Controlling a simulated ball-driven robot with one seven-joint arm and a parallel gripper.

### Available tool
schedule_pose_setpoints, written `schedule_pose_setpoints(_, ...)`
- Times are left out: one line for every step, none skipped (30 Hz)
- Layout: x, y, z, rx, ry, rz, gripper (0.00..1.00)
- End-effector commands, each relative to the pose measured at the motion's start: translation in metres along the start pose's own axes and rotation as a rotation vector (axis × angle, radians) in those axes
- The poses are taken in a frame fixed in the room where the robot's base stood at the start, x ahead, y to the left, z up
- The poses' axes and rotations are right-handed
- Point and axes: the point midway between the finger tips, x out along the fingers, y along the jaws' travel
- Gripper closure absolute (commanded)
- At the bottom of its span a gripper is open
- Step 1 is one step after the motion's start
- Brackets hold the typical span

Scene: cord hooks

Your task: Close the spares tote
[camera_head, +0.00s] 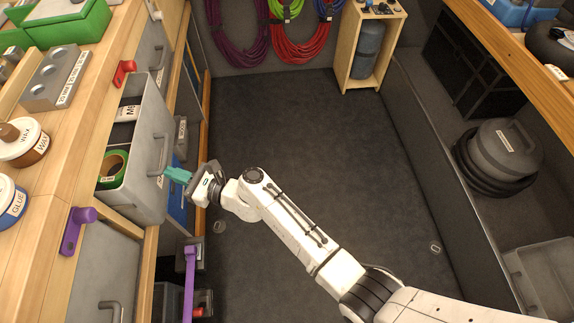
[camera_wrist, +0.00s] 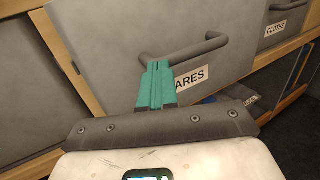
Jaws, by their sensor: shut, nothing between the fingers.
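The spares tote (camera_head: 147,178) is a grey open-topped bin slid out from under the workbench at the left. Its front, partly hidden label (camera_wrist: 192,77) ending in "ARES" and dark bar handle (camera_wrist: 205,46) show in the wrist view. Inside it are a green tape roll (camera_head: 113,168) and a white labelled container (camera_head: 127,112). My gripper (camera_head: 168,174) has teal fingers, shut and empty, at the tote's front near the handle. In the wrist view the fingertips (camera_wrist: 156,66) overlap one end of the handle; I cannot tell whether they touch it.
A red latch-like piece (camera_head: 123,73) and a purple one (camera_head: 77,229) sit on the bench edge. Another tote, labelled cloths (camera_wrist: 278,28), is beside the spares tote. Coiled cords (camera_head: 293,35) hang at the back. The dark floor (camera_head: 310,145) is clear in the middle.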

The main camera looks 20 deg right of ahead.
Motion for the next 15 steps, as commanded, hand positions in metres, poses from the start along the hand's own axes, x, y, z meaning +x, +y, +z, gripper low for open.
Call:
schedule_pose_setpoints(0.011,0.006,-0.004,-0.001,-0.002,0.004,1.0)
schedule_pose_setpoints(0.017,0.009,-0.004,-0.001,-0.002,0.004,1.0)
schedule_pose_setpoints(0.024,0.012,-0.004,-0.001,-0.002,0.003,1.0)
schedule_pose_setpoints(0.028,0.015,-0.005,0.0,-0.001,0.003,1.0)
schedule_pose_setpoints(0.033,0.017,-0.005,0.0,-0.001,0.003,1.0)
schedule_pose_setpoints(0.038,0.019,-0.005,0.0,-0.001,0.002,1.0)
schedule_pose_setpoints(0.042,0.021,-0.005,0.0,-0.001,0.002,1.0)
schedule_pose_setpoints(0.045,0.022,-0.005,0.0,-0.001,0.002,1.0)
schedule_pose_setpoints(0.049,0.024,-0.005,0.001,0.0,0.001,1.0)
schedule_pose_setpoints(0.051,0.025,-0.005,0.001,0.0,0.001,1.0)
schedule_pose_setpoints(0.053,0.026,-0.005,0.001,0.0,0.001,1.0)
schedule_pose_setpoints(0.056,0.027,-0.005,0.001,0.0,0.001,1.0)
schedule_pose_setpoints(0.057,0.028,-0.005,0.001,0.0,0.0,1.0)
schedule_pose_setpoints(0.059,0.029,-0.005,0.001,0.0,0.0,1.0)
schedule_pose_setpoints(0.06,0.029,-0.004,0.001,0.0,0.0,1.0)
